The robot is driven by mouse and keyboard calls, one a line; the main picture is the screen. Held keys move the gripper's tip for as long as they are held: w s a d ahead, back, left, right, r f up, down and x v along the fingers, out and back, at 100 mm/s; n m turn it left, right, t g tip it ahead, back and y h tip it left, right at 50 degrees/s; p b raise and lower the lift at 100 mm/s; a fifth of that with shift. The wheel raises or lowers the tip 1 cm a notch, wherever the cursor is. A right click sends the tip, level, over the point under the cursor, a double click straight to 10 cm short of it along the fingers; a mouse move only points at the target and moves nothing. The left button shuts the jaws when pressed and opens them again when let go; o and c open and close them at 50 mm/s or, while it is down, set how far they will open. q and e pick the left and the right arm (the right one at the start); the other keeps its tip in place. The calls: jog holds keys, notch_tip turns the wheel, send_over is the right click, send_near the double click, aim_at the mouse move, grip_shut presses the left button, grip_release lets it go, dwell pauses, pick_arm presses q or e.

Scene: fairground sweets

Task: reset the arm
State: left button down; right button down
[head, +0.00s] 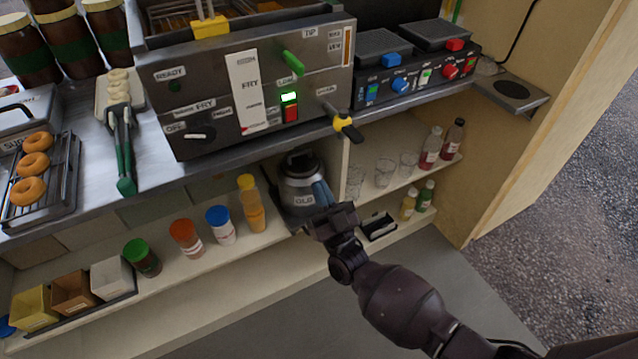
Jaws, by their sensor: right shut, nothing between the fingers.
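My right gripper (321,194) reaches in from the lower right, in front of the shelf under the counter. Its fingers point up and away from me, and it is shut with nothing in it. Just behind the fingertips stands a steel can (300,184) labelled "OLD"; I cannot tell whether they touch it. The gripper hides part of the can's lower right side. My left gripper is not in view.
The fryer (215,135) stands on the counter above, its yellow-black tap (347,126) jutting out over the shelf. Bottles (220,226) stand left of the can, and glasses (385,172) stand right. The floor (425,265) in front is clear.

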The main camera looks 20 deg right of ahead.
dwell(0.4)
